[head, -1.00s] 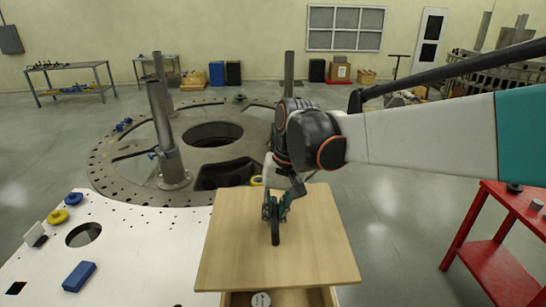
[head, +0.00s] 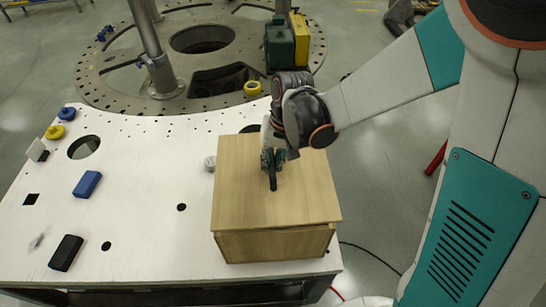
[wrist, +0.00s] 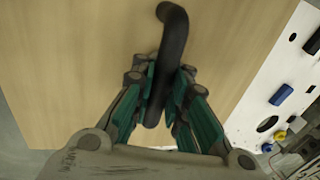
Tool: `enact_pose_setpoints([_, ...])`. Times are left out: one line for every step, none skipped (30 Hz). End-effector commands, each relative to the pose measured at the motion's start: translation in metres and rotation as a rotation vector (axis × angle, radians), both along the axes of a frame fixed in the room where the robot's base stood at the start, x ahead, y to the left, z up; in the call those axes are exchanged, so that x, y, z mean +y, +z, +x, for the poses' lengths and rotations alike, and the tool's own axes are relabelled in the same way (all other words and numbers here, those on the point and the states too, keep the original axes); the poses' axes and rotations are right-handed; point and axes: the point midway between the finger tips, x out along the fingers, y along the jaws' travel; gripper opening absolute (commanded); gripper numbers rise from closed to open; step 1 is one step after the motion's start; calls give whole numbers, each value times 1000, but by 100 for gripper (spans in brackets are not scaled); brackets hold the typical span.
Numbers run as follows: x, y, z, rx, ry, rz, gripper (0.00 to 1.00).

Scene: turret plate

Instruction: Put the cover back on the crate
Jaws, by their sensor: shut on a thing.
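The cover (head: 252,190) is a flat light-wood panel with a black bar handle (head: 272,178). It lies over the top of the wooden crate (head: 275,246), covering the opening from this view. Its front edge runs close along the crate's front wall, slightly askew at the left corner; I cannot tell if it is fully seated. My gripper (head: 270,160) is above the cover, its green fingers closed around the handle. The wrist view shows the fingers (wrist: 162,100) on both sides of the black handle (wrist: 174,35), with the cover (wrist: 80,50) beneath. The crate's inside is hidden.
The crate stands at the right end of a white plate (head: 140,230) with holes. A grey-white can (head: 210,163) stands close left of the crate. A blue block (head: 87,184), a black block (head: 66,253) and yellow (head: 55,132) and blue (head: 67,113) knobs lie farther left.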

Motion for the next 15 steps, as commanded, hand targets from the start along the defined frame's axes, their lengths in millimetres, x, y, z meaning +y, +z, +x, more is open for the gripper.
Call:
enact_pose_setpoints([0,-2,0,0,0,0,0])
enact_pose_setpoints([0,-3,0,0,0,0,0])
enact_pose_setpoints([0,-5,0,0,0,0,0])
enact_pose_setpoints([0,-7,0,0,-1,0,0])
enact_pose_setpoints([0,-10,1,0,-1,0,0])
enact_pose_setpoints([0,-14,0,0,-1,0,0])
enact_pose_setpoints([0,-18,0,0,-1,0,0])
enact_pose_setpoints([0,-21,1,0,-1,0,0])
enact_pose_setpoints([0,-26,1,0,-1,0,0])
enact_pose_setpoints([0,-29,1,0,-1,0,0])
enact_pose_setpoints([0,-32,1,0,-1,0,0])
enact_pose_setpoints([0,-36,1,0,-1,0,0])
enact_pose_setpoints([0,-37,1,0,-1,0,0])
enact_pose_setpoints([0,-39,0,0,-1,0,0])
enact_pose_setpoints([0,-40,0,0,-1,0,0])
